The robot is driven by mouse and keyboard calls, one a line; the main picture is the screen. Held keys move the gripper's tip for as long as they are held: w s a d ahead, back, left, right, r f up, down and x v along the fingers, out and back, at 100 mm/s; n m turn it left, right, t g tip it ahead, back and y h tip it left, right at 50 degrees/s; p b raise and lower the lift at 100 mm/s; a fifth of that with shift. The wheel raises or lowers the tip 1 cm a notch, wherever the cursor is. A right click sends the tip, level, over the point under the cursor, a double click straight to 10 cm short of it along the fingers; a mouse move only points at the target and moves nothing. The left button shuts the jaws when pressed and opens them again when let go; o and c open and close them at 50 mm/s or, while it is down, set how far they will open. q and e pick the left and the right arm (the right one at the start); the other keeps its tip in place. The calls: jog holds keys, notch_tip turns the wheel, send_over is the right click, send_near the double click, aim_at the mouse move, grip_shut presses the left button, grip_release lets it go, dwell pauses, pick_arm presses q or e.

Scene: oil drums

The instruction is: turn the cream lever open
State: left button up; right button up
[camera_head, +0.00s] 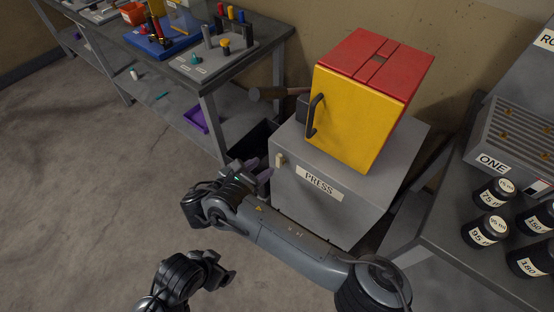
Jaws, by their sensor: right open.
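The cream lever (281,160) is a small upright tab on the upper left of the grey PRESS cabinet's front (340,205). My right gripper (259,169) is just left of the lever, its fingers apart and pointing toward it. I see no clear contact between them, and nothing is between the fingers. My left gripper (229,274) is low in the view, away from the cabinet and over the floor. Its fingers are too small and dark to tell whether they are open.
A yellow box with a red top (355,115) and black handle stands on the cabinet. A workbench (270,38) with tools is at the upper left. A side table (440,235) with several labelled black jars is at right. The floor at left is largely clear.

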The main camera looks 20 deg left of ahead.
aim_at(277, 157)
jog(key=b+x, duration=0.2)
jog(key=x, duration=0.6)
grip_shut()
